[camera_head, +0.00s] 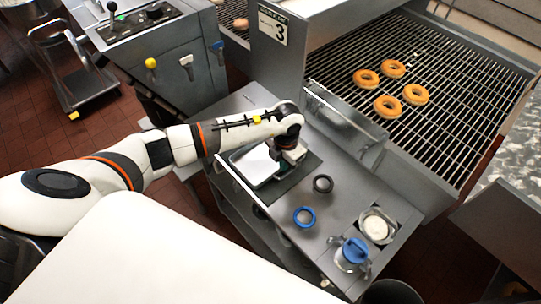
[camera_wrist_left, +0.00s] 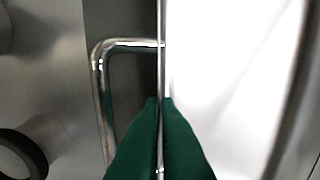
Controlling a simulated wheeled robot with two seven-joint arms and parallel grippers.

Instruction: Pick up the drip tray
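The drip tray (camera_head: 247,170) is a shallow tray with a white inside, lying on a dark mat on the steel counter in the head view. Its white inside also fills the right side of the left wrist view (camera_wrist_left: 225,80). My left gripper (camera_head: 284,164) is at the tray's right side. In the wrist view its green fingertips (camera_wrist_left: 161,105) are close together, one on each side of the tray's thin rim. A bent metal wire handle (camera_wrist_left: 100,85) stands out from the rim to the left. The fingertips are mostly hidden in the head view. My right gripper is out of view.
A black ring (camera_head: 323,184), a blue ring (camera_head: 304,217), a square holder with a white round top (camera_head: 376,226) and a blue-lidded jar (camera_head: 354,252) are on the counter. Several doughnuts lie on the wire rack (camera_head: 455,95) behind a clear guard (camera_head: 345,122).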

